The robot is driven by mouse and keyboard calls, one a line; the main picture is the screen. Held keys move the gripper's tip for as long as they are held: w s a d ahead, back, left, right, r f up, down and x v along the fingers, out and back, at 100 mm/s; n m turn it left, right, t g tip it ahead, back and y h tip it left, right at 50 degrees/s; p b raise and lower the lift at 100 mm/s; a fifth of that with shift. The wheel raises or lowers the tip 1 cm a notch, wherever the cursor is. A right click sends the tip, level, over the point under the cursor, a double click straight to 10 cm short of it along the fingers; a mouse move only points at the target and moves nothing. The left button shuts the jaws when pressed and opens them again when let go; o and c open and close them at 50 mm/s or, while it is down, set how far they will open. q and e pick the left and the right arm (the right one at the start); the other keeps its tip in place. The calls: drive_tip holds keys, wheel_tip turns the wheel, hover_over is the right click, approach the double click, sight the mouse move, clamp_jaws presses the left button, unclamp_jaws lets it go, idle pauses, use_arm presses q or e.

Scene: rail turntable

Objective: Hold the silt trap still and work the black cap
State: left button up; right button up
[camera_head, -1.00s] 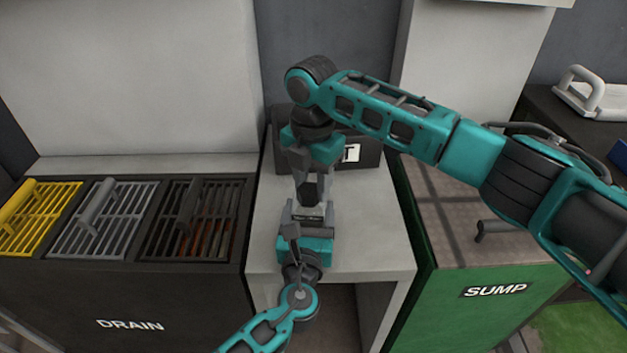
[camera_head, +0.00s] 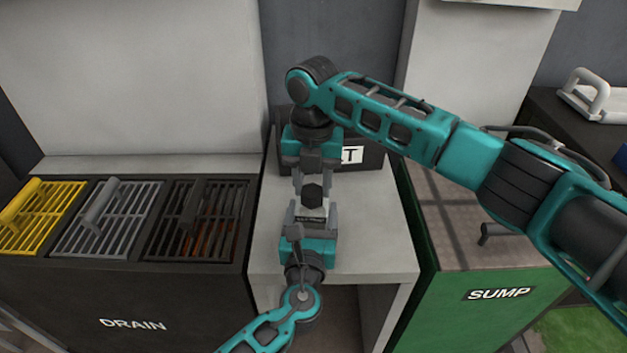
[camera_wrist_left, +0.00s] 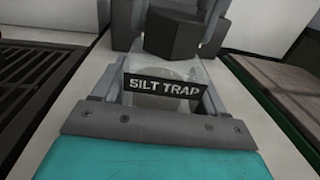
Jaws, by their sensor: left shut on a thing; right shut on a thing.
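The silt trap (camera_head: 311,226), a small pale body with a dark name label, stands on the light bench. In the left wrist view the label (camera_wrist_left: 165,87) reads SILT TRAP. My left gripper (camera_head: 312,214) comes from the front and is shut on the trap, one finger at each side. The black cap (camera_head: 312,193) is a dark faceted knob above the trap; it also shows in the left wrist view (camera_wrist_left: 174,38). My right gripper (camera_head: 313,184) reaches in from the back and is shut on the cap. Its fingers partly hide the cap's sides.
A dark box (camera_head: 372,153) with a partly hidden white label stands behind. Left is the DRAIN unit (camera_head: 130,290) with yellow, grey and dark grates. Right is the green SUMP unit (camera_head: 480,315). The bench (camera_head: 375,235) is clear beside the trap.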

drive_tip(key=o, duration=1.2)
drive_tip(key=shift+o, duration=0.3)
drive_tip(key=shift+r, duration=0.15)
drive_tip(key=shift+r, duration=1.85)
